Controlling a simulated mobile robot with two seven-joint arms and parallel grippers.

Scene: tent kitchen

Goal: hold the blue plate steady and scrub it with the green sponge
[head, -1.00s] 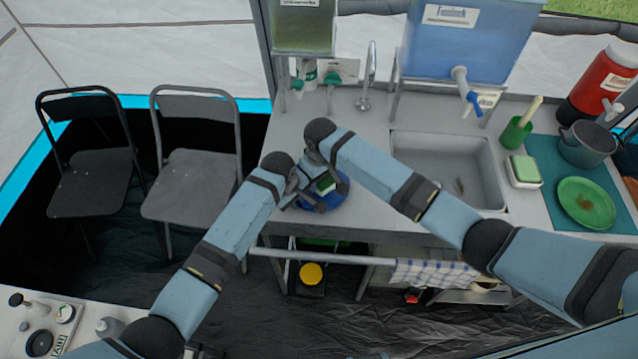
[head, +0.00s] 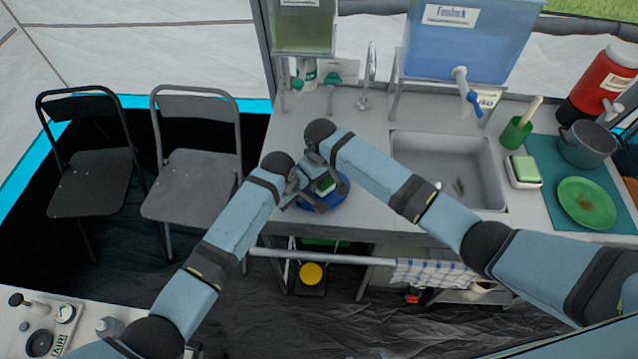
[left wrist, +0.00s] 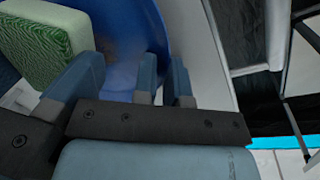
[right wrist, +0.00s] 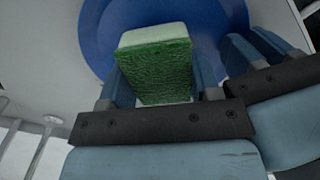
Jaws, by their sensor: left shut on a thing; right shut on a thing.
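The blue plate (head: 338,197) is at the front edge of the counter, left of the sink. Its blue surface also shows in the left wrist view (left wrist: 150,35) and the right wrist view (right wrist: 95,40). My left gripper (left wrist: 163,82) is shut on the plate's rim. My right gripper (right wrist: 162,85) is shut on the green sponge (right wrist: 155,72), which has a pale side and a rough green side. The sponge (head: 326,183) is over the plate, and I cannot tell whether it touches. The two grippers are close together. A faint brownish smudge shows on the plate in the left wrist view.
The sink (head: 440,150) is right of the plate. A second sponge on a holder (head: 523,172), a green plate with a brown stain (head: 586,203) and a grey pot (head: 588,145) stand farther right. A tap (head: 367,75) and water tanks are behind.

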